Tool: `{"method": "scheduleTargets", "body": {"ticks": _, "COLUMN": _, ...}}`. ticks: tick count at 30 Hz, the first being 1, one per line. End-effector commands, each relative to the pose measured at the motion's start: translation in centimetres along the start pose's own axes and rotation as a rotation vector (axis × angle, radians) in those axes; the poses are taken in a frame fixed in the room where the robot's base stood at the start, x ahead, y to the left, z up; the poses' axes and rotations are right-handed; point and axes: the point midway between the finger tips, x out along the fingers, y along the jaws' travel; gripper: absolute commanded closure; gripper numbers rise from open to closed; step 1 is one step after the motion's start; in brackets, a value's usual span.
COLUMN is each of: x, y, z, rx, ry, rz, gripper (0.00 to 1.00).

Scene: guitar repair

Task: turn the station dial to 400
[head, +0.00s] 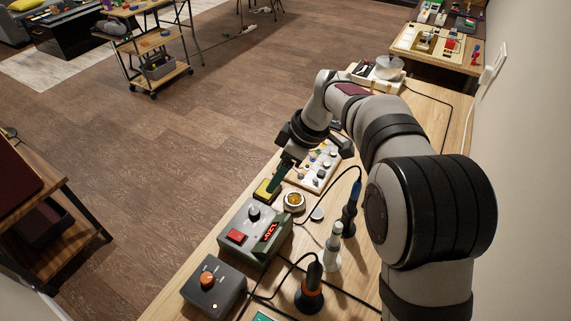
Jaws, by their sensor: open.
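The station (240,250) is a dark green-grey box on the near part of the workbench. Its black dial (253,212) stands on the top face, with a red switch (236,236) and a small display (270,231) with red digits close by. The digits are too small to read surely. My gripper (308,160) is open, above the bench beyond the station and apart from the dial. Its fingertips are partly lost against the parts behind them. I cannot tell the dial's pointer angle.
A grey box with an orange knob (207,280) sits nearer than the station. A yellow sponge (264,191), a round tin (294,201) and a white board with knobs (318,170) lie beyond it. Upright tools, a white bottle (332,250) and black cables crowd the right side.

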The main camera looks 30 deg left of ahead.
Motion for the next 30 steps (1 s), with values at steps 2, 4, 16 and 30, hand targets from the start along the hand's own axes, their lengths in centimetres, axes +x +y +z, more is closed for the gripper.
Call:
{"method": "scheduleTargets", "body": {"ticks": 2, "x": 1.2, "y": 0.0, "z": 0.0, "rx": -0.003, "ry": 0.000, "rz": -0.004, "gripper": 0.34}}
{"method": "scheduleTargets", "body": {"ticks": 4, "x": 2.8, "y": -0.1, "z": 0.1, "rx": -0.002, "ry": -0.002, "rz": -0.005, "gripper": 0.34}}
{"method": "scheduleTargets", "body": {"ticks": 16, "x": 12.8, "y": -0.1, "z": 0.2, "rx": 0.003, "ry": -0.003, "rz": -0.002, "gripper": 0.34}}
{"method": "scheduleTargets", "body": {"ticks": 30, "x": 15.3, "y": 0.0, "z": 0.1, "rx": 0.004, "ry": -0.001, "rz": 0.001, "gripper": 0.34}}
